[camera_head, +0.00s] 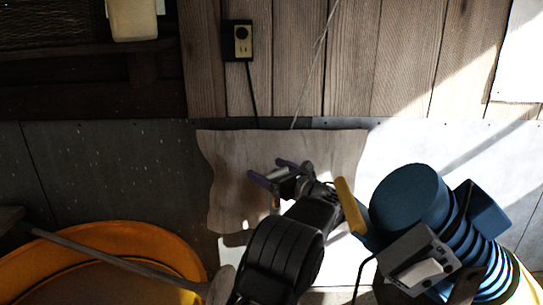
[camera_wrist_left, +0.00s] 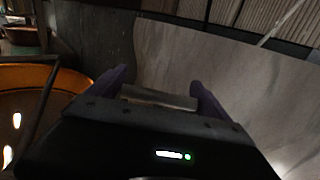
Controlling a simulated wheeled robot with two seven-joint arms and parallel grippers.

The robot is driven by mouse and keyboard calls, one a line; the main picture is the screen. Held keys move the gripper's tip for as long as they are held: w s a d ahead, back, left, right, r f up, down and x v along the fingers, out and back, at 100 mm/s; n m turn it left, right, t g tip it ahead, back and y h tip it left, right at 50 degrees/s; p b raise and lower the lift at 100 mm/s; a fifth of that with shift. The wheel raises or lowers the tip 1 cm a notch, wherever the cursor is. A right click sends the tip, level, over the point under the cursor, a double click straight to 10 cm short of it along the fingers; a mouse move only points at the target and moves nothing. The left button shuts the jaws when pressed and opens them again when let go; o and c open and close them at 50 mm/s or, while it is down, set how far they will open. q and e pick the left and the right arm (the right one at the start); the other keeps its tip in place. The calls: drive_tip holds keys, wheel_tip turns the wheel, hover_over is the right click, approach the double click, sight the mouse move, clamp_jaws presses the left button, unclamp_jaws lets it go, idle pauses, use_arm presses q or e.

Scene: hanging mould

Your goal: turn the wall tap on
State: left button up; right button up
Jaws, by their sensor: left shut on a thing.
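My left gripper (camera_head: 271,172), with purple fingers, is in front of the pale wavy-edged board at the centre of the head view. It is shut on a short grey metal bar, which lies between the fingers in the left wrist view (camera_wrist_left: 160,98). The bar looks like the tap's handle, but the gripper and wrist hide most of what is around it. I cannot make out the tap's body or spout, or whether water runs. My right gripper is not in view.
The pale board (camera_head: 232,160) hangs against the grey wall. An orange tub (camera_head: 150,238) stands at lower left, with a long pole across it. A blue machine (camera_head: 408,200) with a ribbed hose stands close on the right. A black socket (camera_head: 238,40) is above.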

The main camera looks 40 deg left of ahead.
use_arm(q)
drive_tip(key=shift+s+n+g+p, duration=0.25)
drive_tip(key=shift+n+g+p, duration=0.85)
drive_tip(key=shift+g, duration=0.5)
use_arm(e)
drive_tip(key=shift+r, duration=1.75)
use_arm(q)
drive_tip(key=o, duration=1.1)
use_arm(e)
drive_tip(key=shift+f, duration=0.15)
